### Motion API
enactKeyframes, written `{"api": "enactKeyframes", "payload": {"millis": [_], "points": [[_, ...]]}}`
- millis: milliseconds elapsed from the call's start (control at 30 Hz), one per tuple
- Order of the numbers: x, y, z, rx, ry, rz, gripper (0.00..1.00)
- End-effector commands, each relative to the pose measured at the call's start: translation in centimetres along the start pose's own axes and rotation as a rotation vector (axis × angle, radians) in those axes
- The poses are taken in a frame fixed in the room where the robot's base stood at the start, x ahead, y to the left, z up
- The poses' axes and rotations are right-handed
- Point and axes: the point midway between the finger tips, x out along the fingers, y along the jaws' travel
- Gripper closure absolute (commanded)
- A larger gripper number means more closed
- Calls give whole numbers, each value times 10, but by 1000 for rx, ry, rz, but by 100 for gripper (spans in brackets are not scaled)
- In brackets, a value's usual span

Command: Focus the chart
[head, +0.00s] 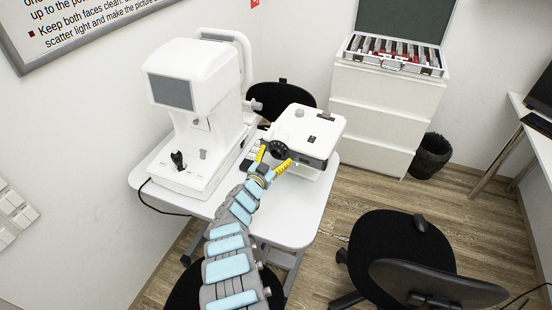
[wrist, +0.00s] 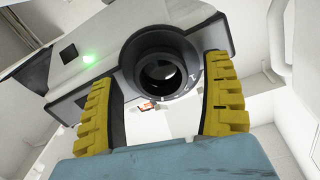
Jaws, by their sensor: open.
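A white box-shaped projector (head: 308,130) stands on the right part of the white table, with a black round focus ring (head: 279,149) on its near side. In the wrist view the black ring (wrist: 160,66) fills the upper middle, with small white marks on its lower edge. A green light (wrist: 88,58) glows on the projector's face to its left. My gripper (head: 273,163) is open, its two yellow fingers (wrist: 158,108) spread to the left and right of the ring. I cannot tell whether the fingers touch it. No chart image is visible.
A white eye-testing machine (head: 198,110) with a grey screen stands on the table (head: 292,226), left of my arm. A cabinet (head: 375,108) with an open lens case (head: 398,55) is behind. Black chairs (head: 408,250) stand around. A black bin (head: 430,157) is at the right.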

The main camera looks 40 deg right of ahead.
Motion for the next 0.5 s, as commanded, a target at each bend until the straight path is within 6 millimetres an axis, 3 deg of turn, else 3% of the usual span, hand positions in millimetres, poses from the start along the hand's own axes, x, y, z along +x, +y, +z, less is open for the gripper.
{"api": "enactKeyframes", "payload": {"millis": [433, 467, 500], "points": [[5, 0, -1, 1, 1, 0, 19], [5, 0, -1, 1, 1, -1, 22], [5, 0, -1, 1, 1, 0, 34]]}}
